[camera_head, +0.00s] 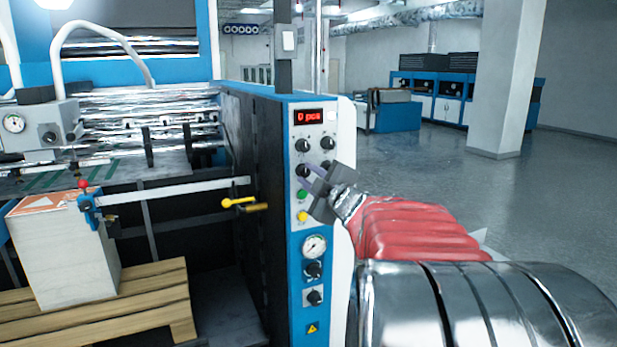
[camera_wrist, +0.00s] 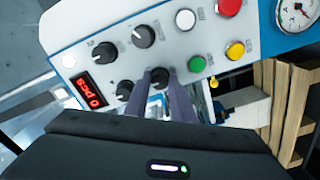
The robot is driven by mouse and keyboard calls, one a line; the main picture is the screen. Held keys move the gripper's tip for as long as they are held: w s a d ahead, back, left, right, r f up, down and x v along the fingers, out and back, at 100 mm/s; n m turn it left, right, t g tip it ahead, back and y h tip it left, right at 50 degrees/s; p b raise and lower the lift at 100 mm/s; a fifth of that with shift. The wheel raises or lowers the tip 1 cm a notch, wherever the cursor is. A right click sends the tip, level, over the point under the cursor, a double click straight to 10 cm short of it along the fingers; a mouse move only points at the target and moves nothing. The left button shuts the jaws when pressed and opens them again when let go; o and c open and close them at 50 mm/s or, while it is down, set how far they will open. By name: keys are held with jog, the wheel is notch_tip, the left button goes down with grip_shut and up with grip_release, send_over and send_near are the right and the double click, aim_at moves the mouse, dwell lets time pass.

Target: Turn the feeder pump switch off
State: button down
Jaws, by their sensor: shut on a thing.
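The blue and white control panel (camera_head: 310,262) stands at the machine's right end, with a red "0 pcs" display and black rotary knobs below it. The labels are too small to read, so I cannot tell by name which knob is the feeder pump switch. My gripper (camera_head: 306,174) reaches the panel from the right. In the wrist view its two fingers (camera_wrist: 160,82) are shut on the lower-left black knob (camera_wrist: 160,76), just above the green button. The fingers partly hide this knob, and its pointer position is unclear.
Close by are another left-column knob (camera_wrist: 125,90), two right-column knobs, a green button (camera_wrist: 197,64), a yellow button (camera_wrist: 235,50), a white button (camera_wrist: 185,19) and a red one (camera_wrist: 228,6). A pressure gauge (camera_head: 314,246) sits below. Open floor lies right of the panel.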

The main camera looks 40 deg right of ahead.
jog(key=shift+f, duration=0.15)
jog(key=c, duration=1.5)
grip_release()
jog(key=shift+s, duration=0.1)
jog(key=v, duration=1.3)
jog(key=shift+s+a, duration=0.2)
jog(key=shift+s, duration=0.05)
